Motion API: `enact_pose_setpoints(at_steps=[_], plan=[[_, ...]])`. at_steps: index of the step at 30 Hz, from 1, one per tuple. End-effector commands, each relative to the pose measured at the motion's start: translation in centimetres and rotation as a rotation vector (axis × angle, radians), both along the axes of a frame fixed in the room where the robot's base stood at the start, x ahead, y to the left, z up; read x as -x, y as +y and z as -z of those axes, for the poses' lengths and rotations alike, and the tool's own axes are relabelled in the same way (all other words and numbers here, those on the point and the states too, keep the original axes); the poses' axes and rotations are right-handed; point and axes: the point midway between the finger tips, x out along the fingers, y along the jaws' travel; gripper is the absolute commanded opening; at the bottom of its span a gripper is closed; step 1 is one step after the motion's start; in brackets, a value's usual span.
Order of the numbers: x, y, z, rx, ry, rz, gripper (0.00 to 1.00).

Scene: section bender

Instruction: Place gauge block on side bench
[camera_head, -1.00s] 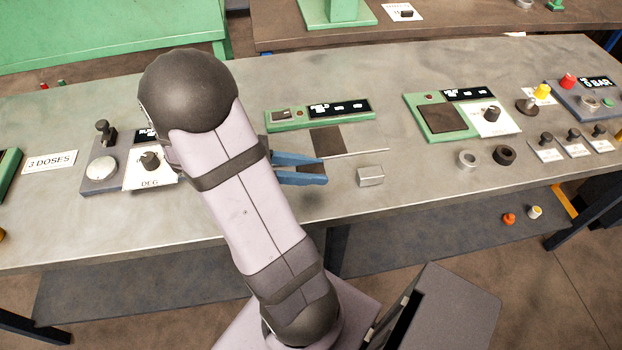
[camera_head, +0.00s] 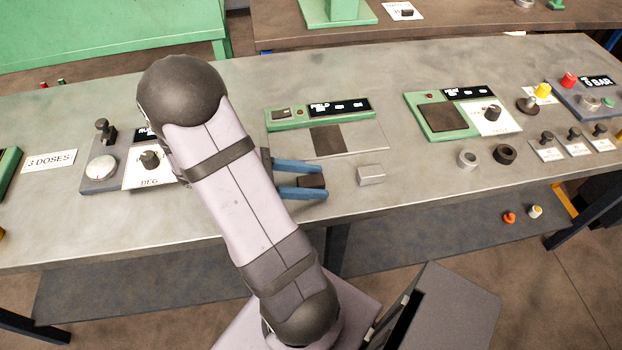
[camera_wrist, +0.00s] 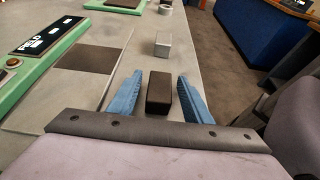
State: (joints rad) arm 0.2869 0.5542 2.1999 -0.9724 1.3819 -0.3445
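A dark rectangular block (camera_head: 311,181) stands near the front edge of the bench, left of a silver metal block (camera_head: 371,175). The frames do not label either one as the gauge block. My gripper (camera_head: 322,181) is open, its blue fingers on either side of the dark block. In the wrist view, my gripper (camera_wrist: 160,85) shows a gap between each finger and the dark block (camera_wrist: 159,92). The silver block (camera_wrist: 163,44) stands farther out, beyond the fingertips. The grey metal bench (camera_head: 425,183) carries both blocks.
A green FIELD panel (camera_head: 285,125) and a flat plate (camera_head: 365,138) with a dark square lie behind the blocks. Two rings (camera_head: 468,159) (camera_head: 504,154) and a green-framed device (camera_head: 414,102) stand to the right. The bench in front of the rings is clear.

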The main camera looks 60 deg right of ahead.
Motion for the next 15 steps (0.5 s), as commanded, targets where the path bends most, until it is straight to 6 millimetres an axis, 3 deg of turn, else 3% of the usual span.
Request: enact_pose_setpoints(at_steps=[8,15], plan=[[0.0,0.0,-0.4,0.001,-0.001,0.0,0.45],[-1.7,1.6,-1.1,0.001,-0.002,-0.003,0.45]])
